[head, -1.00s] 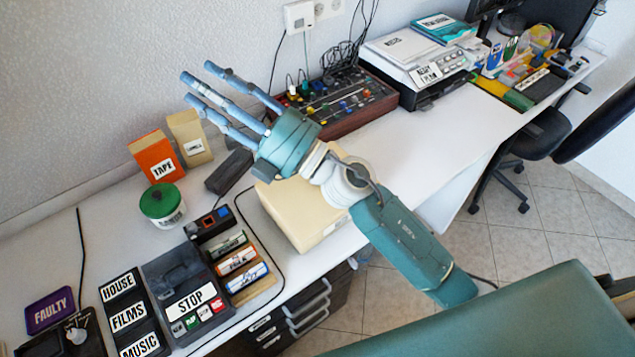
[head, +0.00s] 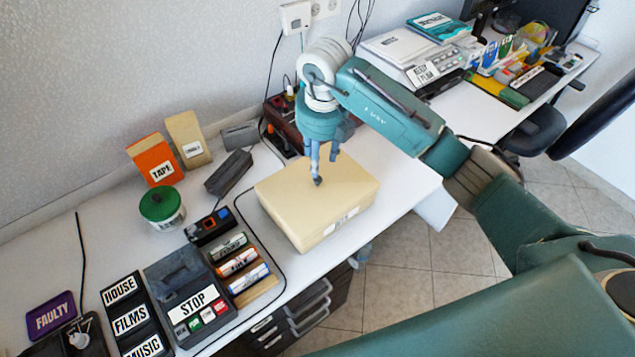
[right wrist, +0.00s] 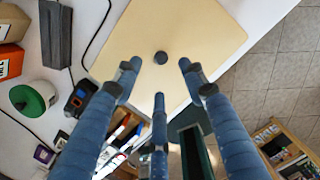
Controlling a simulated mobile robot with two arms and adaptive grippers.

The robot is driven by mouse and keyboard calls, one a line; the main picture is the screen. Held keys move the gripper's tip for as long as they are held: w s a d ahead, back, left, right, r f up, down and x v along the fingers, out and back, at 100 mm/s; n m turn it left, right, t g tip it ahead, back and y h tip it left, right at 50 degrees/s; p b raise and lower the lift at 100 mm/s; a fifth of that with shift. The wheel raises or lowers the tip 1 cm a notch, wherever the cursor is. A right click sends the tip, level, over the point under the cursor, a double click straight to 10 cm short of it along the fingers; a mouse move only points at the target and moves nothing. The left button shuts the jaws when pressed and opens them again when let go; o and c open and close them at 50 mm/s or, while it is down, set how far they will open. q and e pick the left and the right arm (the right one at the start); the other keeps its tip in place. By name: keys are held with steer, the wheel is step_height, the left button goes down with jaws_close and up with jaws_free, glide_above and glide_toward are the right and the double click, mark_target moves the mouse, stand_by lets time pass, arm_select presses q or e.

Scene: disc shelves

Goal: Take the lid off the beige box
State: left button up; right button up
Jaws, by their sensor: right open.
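The beige box (head: 318,232) stands near the front edge of the white desk, with a label on its front side. Its flat lid (head: 283,196) is on top and also fills the upper part of the right wrist view (right wrist: 205,30). A dark round knob (right wrist: 161,57) sits on the lid. My right gripper (head: 319,172) points down over the lid, its three blue fingers spread and empty. In the right wrist view the fingertips (right wrist: 159,76) are around and just below the knob in the picture; contact cannot be told. My left gripper is not in view.
Left of the box stand a tray of labelled rolls (head: 237,262), a green-lidded pot (head: 161,207) and an orange TAPE box (head: 154,160). A dark grey block (head: 228,173) lies behind it. The desk right of the box (head: 395,165) is clear.

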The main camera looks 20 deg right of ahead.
mark_target(318, 178)
steer(key=f, duration=0.3)
steer(key=shift+w, duration=0.2)
step_height(318, 178, down, 4)
steer(key=shift+w+f+p, duration=0.1)
steer(key=shift+w+p, duration=0.05)
steer(key=shift+p, duration=1.1)
steer(key=shift+w+f, duration=0.15)
steer(key=shift+f, duration=0.4)
jaws_close()
